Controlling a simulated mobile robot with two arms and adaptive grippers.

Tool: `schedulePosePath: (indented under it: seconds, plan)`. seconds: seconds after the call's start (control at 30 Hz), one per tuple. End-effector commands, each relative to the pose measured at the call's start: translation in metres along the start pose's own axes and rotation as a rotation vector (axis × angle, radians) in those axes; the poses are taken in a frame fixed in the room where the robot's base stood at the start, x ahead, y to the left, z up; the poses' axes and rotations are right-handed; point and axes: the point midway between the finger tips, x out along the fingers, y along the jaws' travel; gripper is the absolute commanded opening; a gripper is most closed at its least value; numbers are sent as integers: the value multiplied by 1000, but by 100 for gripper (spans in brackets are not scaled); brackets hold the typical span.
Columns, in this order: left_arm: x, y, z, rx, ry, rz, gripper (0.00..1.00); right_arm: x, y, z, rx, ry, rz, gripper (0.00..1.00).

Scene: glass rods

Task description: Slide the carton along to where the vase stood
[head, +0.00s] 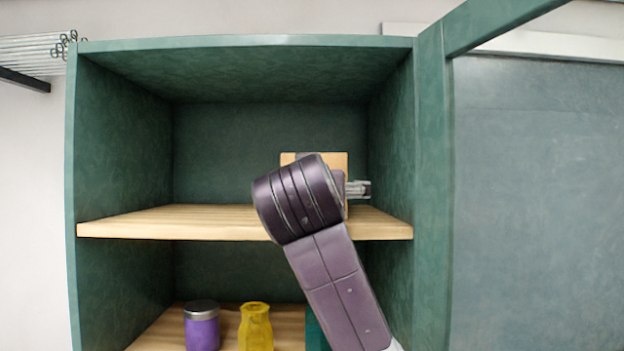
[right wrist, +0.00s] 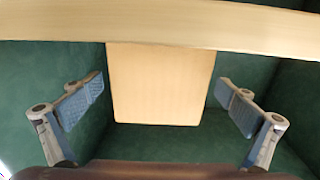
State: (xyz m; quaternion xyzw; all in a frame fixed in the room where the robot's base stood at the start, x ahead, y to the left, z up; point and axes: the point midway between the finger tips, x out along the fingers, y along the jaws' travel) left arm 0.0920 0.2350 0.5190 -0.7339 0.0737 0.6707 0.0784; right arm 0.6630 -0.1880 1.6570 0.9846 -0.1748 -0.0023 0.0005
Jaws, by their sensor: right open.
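The carton (head: 336,162) is a plain tan box standing on the upper shelf (head: 200,222), right of the middle. In the head view my right arm hides most of it. In the right wrist view the carton (right wrist: 158,85) shows as a tan block between the two fingers. My right gripper (right wrist: 160,104) is open, one finger on each side of the carton, with a gap on both sides. In the head view only part of this gripper (head: 358,188) shows, beside the wrist. My left gripper is not in view.
The upper shelf is bare left of the carton. The cabinet's green right wall (head: 392,150) is close on the right. On the lower shelf stand a purple jar with a grey lid (head: 201,326), a yellow vase-shaped bottle (head: 255,328) and a partly hidden teal thing (head: 316,330).

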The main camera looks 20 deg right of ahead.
Motion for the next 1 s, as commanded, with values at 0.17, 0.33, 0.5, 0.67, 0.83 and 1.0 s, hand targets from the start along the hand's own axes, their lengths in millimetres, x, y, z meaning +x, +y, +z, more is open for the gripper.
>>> schedulePosePath:
  seconds: [0.17,0.33,0.5,0.67,0.83,1.0]
  plan:
    - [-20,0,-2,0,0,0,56,27,0,-4,-1,-1,1,100]
    - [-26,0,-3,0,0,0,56,41,0,-2,0,-1,0,100]
    - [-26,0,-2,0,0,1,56,44,0,0,1,1,-1,100]
    - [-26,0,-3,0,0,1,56,43,0,0,1,1,-1,100]
    - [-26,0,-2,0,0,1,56,43,0,0,1,1,-1,82]
    - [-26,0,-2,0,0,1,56,43,0,-1,1,1,-1,64]
